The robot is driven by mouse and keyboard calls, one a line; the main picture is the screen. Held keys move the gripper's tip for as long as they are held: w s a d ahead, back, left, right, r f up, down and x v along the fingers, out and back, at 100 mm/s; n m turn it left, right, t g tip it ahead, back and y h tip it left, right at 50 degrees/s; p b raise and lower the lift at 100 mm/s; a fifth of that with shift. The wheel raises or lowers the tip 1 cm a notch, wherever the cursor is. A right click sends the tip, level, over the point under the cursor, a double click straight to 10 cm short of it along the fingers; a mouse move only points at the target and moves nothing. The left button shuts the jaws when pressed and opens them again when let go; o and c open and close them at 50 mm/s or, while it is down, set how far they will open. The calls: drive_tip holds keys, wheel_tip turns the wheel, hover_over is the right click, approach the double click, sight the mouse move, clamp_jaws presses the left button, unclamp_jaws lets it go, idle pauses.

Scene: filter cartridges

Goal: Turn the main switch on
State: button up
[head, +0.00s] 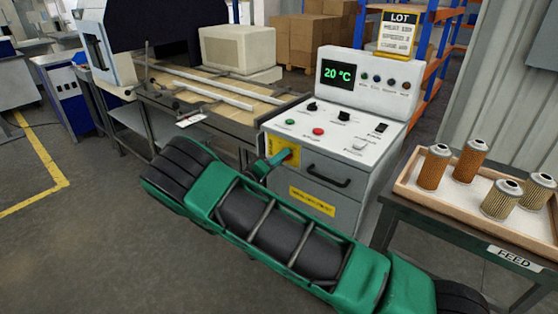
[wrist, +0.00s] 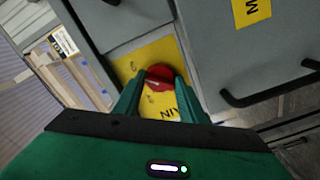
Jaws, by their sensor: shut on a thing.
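The main switch is a red rotary knob (wrist: 160,74) on a yellow plate (wrist: 180,52) on the front of the grey control cabinet (head: 335,190). In the wrist view the plate carries partly covered black lettering and small marks. My gripper (wrist: 157,86) has its green fingers on both sides of the knob and is shut on it. In the head view my gripper (head: 272,163) reaches the yellow plate (head: 294,151) from the left, and its fingers mostly cover the knob. Which mark the knob points to cannot be told.
The cabinet's drawer has a black handle (head: 326,176) right of the switch. A conveyor bench (head: 215,95) stands left; a tray (head: 430,205) of filter cartridges (head: 434,167) stands right.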

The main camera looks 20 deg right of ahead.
drive_tip(key=shift+s+f+m, duration=0.1)
drive_tip(key=shift+f+m, duration=0.2)
drive_tip(key=shift+f, duration=0.05)
idle(0.3)
drive_tip(key=o, duration=1)
drive_tip(key=shift+r, duration=0.15)
drive_tip(key=shift+a, duration=0.1)
drive_tip(key=v, duration=1)
drive_tip(key=shift+s+a, duration=0.15)
drive_tip(key=shift+a, duration=0.15)
